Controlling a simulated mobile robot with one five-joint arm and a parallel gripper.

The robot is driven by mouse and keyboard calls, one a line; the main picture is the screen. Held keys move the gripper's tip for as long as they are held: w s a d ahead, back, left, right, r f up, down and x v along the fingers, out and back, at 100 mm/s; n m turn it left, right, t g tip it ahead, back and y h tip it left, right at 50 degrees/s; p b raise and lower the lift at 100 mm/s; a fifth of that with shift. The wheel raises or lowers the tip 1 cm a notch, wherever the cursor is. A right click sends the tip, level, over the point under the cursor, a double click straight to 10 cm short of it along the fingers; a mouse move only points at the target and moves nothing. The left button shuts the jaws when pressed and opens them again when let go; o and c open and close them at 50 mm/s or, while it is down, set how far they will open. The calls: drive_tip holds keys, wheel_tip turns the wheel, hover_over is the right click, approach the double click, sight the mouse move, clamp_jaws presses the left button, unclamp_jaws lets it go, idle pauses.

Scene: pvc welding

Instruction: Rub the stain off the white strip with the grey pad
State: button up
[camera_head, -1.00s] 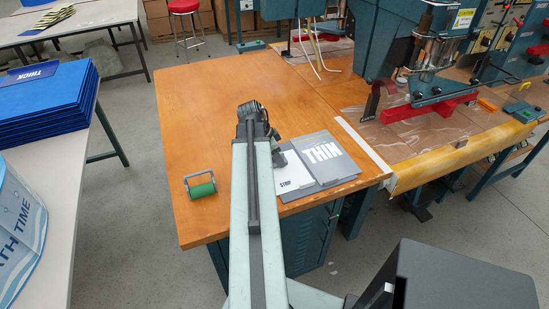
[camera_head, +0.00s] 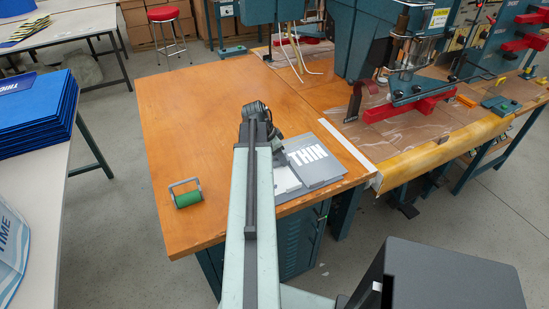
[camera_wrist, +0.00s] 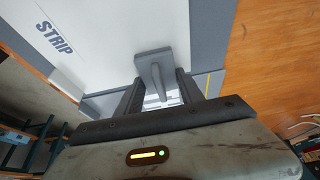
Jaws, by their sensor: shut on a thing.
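The white strip (camera_head: 287,181) lies on the wooden table at its near edge, beside a grey "THIN" board (camera_head: 316,165). It also shows in the wrist view (camera_wrist: 105,35), with the word "STRIP" on it. The grey pad (camera_wrist: 152,56) is over the white strip, close to its grey border. My gripper (camera_wrist: 160,83) is shut on the pad's upright handle, one finger on each side. In the head view my gripper (camera_head: 276,143) is above the strip and my arm covers part of it. I see no stain; the surface under the pad is hidden.
A green roller (camera_head: 187,195) lies on the table to the left. The far part of the wooden table (camera_head: 195,110) is clear. A teal welding machine (camera_head: 375,45) stands at the right. Blue folders (camera_head: 32,105) are stacked on the left table.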

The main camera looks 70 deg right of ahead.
drive_tip(key=shift+a+f, duration=0.1)
drive_tip(key=shift+f, duration=0.1)
drive_tip(key=shift+r, duration=0.1)
drive_tip(key=shift+w+a, duration=1.25)
drive_tip(key=shift+w, duration=0.1)
drive_tip(key=shift+w+a, duration=0.1)
drive_tip(key=shift+w+a+r, duration=0.15)
drive_tip(key=shift+w+a, duration=1)
drive_tip(key=shift+w, duration=0.1)
drive_tip(key=shift+w+a, duration=1.15)
drive_tip(key=shift+a, duration=0.1)
